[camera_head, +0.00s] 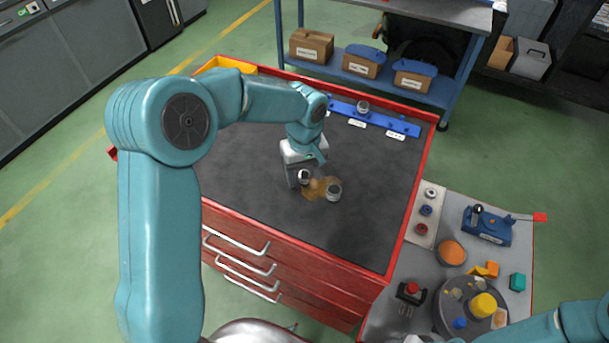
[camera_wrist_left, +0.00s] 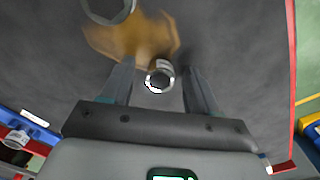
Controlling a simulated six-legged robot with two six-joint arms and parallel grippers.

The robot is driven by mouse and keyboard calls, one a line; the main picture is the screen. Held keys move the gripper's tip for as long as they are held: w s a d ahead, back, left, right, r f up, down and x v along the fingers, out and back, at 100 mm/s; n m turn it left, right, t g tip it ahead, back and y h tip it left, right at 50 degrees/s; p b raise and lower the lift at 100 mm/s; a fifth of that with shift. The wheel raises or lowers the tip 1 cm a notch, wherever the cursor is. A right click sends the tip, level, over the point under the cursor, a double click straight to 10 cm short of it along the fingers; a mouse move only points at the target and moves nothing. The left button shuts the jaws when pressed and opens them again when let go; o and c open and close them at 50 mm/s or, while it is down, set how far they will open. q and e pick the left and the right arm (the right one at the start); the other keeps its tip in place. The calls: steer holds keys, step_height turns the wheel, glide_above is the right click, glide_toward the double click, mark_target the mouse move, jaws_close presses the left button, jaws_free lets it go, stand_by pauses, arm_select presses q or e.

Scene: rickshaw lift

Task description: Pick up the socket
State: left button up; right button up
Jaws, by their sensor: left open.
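A small metal socket (camera_head: 304,177) lies on the dark top of the red tool cart (camera_head: 250,140), at the edge of a brown stain. My left gripper (camera_head: 298,180) is low over the cart top, open. In the left wrist view the same socket (camera_wrist_left: 158,78) shows between the two spread fingers (camera_wrist_left: 157,72), with gaps on both sides. A second, larger socket (camera_head: 334,192) stands just right of the gripper on the stain; it is partly cut off in the left wrist view (camera_wrist_left: 108,10). A third socket (camera_head: 363,107) sits on the blue rail. My right gripper is out of view.
A grey side table at right holds a blue tool (camera_head: 487,225), a round tray (camera_head: 470,310) and small parts. The cart's left and front top is clear.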

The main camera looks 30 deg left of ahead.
arm_select(q)
steer(key=shift+s+d+f, duration=0.1)
steer(key=shift+s, duration=0.05)
steer(key=c, duration=0.9)
jaws_close()
